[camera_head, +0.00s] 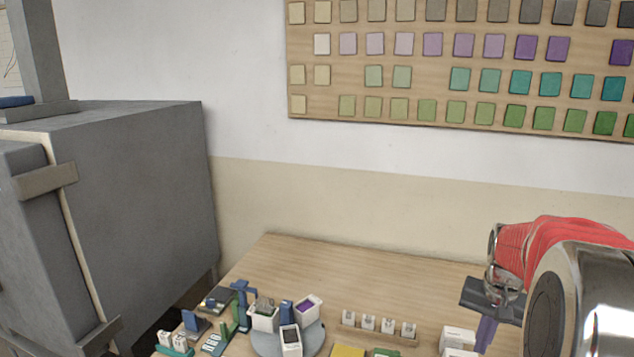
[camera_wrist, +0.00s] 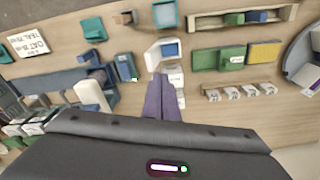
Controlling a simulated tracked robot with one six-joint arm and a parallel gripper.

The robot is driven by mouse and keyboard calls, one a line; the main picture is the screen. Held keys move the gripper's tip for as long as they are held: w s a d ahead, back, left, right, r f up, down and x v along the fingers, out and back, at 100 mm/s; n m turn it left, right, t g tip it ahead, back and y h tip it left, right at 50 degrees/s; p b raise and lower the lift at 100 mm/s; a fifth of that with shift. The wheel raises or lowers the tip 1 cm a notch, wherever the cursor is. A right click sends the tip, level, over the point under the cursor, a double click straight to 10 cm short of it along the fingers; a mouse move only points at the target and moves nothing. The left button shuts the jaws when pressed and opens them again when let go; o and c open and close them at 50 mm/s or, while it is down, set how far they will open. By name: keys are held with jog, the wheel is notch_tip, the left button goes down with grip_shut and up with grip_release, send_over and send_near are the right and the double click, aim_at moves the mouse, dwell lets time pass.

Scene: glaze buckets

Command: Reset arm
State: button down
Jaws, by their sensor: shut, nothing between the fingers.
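My gripper (camera_head: 486,335) is at the right in the head view, over the wooden table. Its purple fingers (camera_wrist: 166,95) show in the middle of the wrist view, pressed together with nothing between them. They point down toward the table and cover a bit of the white items beneath. My arm, with a red sleeve and shiny metal joints, fills the right edge of the head view.
Below lie a white bucket with blue glaze (camera_wrist: 167,50), a green block (camera_wrist: 232,58), a yellow block (camera_wrist: 264,55) and a rail of white tags (camera_wrist: 241,92). A round grey turntable (camera_head: 313,344) holds small buckets. A grey kiln (camera_head: 150,190) stands left.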

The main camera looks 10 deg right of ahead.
jog(key=s+a+r+n+t, duration=0.1)
jog(key=s+a+r+n, duration=0.1)
jog(key=a, duration=0.8)
jog(key=s+a+r+n+t, duration=0.2)
jog(key=s+a+r+n, duration=0.1)
jog(key=a, duration=0.7)
jog(key=s+a+r+n+t, duration=0.1)
jog(key=s+a+n, duration=0.3)
jog(key=a, duration=0.7)
jog(key=shift+s+r+n+t+y, duration=0.3)
jog(key=shift+s+r+y, duration=0.1)
jog(key=shift+s+r, duration=0.35)
